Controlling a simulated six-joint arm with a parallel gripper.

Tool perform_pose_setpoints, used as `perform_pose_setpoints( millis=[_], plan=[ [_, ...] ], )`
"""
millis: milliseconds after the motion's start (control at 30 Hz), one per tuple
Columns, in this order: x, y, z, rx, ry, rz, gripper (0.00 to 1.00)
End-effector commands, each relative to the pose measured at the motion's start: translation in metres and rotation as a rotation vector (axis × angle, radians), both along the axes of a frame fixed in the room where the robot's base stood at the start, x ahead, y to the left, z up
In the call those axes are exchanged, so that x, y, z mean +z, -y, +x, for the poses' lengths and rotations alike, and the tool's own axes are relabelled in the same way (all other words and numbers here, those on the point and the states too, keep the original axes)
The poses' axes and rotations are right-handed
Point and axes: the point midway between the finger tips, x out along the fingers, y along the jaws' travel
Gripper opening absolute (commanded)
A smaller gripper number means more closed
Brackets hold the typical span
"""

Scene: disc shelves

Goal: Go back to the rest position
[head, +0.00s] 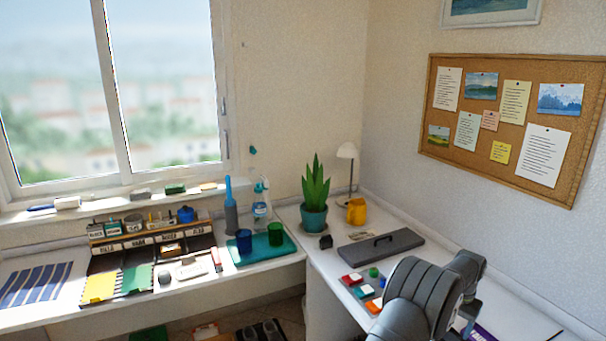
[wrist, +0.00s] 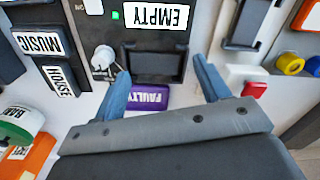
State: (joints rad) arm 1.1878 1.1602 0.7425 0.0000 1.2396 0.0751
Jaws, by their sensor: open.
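My gripper (wrist: 161,68) is open in the wrist view, its two blue fingers spread wide with nothing held between them. A dark panel with a black slot and a white label reading EMPTY (wrist: 157,17) lies beyond the fingertips. A purple block labelled FAULTY (wrist: 148,97) sits below the slot, partly behind the left finger; I cannot tell its distance from the fingers. In the head view my dark grey arm reaches over the right-hand desk at the lower right, and my gripper is not clearly visible there.
In the wrist view, a white knob (wrist: 104,57) is near the left finger, and a red block (wrist: 254,90) is right of the right finger. The head view shows a plant (head: 315,190), a yellow mug (head: 356,211) and a grey case (head: 380,250) behind my arm.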

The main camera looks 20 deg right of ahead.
Motion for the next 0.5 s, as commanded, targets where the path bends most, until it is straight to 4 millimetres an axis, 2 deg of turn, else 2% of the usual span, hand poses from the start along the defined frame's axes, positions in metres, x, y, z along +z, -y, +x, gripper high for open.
perform_pose_setpoints(
  millis=[100,500],
  plan=[
    [-0.001,-0.014,0.021,0.036,0.0,-0.001,0.69],
    [-0.007,-0.064,0.083,0.15,0.0,0.0,0.69]
  ],
)
